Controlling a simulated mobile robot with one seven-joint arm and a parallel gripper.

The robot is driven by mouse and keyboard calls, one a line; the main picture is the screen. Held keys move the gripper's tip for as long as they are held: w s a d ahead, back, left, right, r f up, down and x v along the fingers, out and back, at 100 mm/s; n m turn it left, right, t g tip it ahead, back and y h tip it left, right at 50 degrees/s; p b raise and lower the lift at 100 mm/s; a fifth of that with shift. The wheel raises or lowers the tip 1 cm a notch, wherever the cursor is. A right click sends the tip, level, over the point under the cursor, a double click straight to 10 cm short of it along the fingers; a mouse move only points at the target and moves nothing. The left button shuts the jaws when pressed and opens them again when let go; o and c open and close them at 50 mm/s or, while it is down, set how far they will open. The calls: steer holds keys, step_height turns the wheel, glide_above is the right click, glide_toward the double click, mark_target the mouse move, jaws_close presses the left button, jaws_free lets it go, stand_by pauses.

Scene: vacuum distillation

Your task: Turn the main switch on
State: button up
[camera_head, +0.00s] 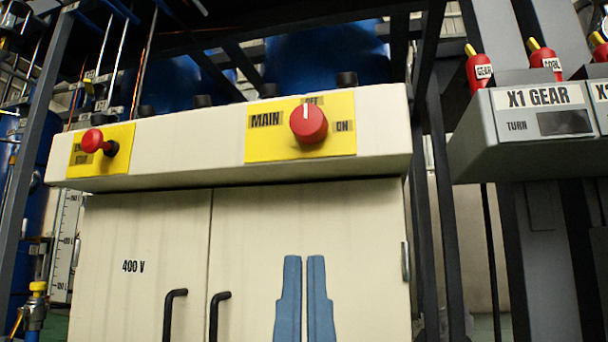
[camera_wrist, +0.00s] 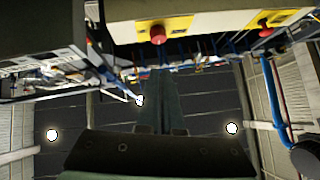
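The main switch is a round red knob (camera_head: 308,123) on a yellow plate (camera_head: 265,148) marked MAIN, OFF and ON. Its white mark points up at OFF, and ON is to its right. The red knob also shows in the wrist view (camera_wrist: 158,34), beyond the fingertips. My gripper (camera_head: 303,260) shows as two blue-grey fingers pointing up in front of the cream cabinet, below the knob and apart from it. A narrow gap shows between the fingers, with nothing held. The fingers also show in the wrist view (camera_wrist: 160,75).
A red push knob (camera_head: 93,140) on another yellow plate is at the left of the panel. The cabinet (camera_head: 140,230) below has two black handles. A grey X1 GEAR box (camera_head: 490,140) juts out at the right. Dark frame posts flank the panel.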

steer(key=shift+o, duration=1.1)
steer(key=shift+w+r+p, duration=0.1)
steer(key=shift+r+p, duration=0.1)
steer(key=shift+p, duration=0.15)
steer(key=o, duration=1.1)
steer(key=w+r+h+p, duration=0.1)
steer(key=p, duration=0.3)
steer(key=w+r+n+g+p, duration=0.1)
steer(key=w+r+p, duration=0.1)
steer(key=p, duration=0.2)
steer(key=w+d+r+g+h+p, duration=0.1)
steer(key=r+p, duration=0.1)
steer(key=p, duration=0.2)
steer(key=shift+w+r+n+h, duration=0.1)
steer(key=shift+w+n+h, duration=0.2)
steer(key=shift+w, duration=0.1)
steer(key=n+g+p, duration=0.8)
steer(key=n+p, duration=1.3)
steer(key=p, duration=3.4)
glide_toward(308, 118)
steer(key=shift+h, duration=0.4)
steer(key=w+p, duration=0.1)
steer(key=w, duration=0.2)
steer(key=w+d+p, duration=0.1)
steer(key=w, duration=0.2)
steer(key=w+p, duration=0.1)
steer(key=w, duration=0.2)
steer(key=shift+d, duration=0.25)
steer(key=c, duration=1.3)
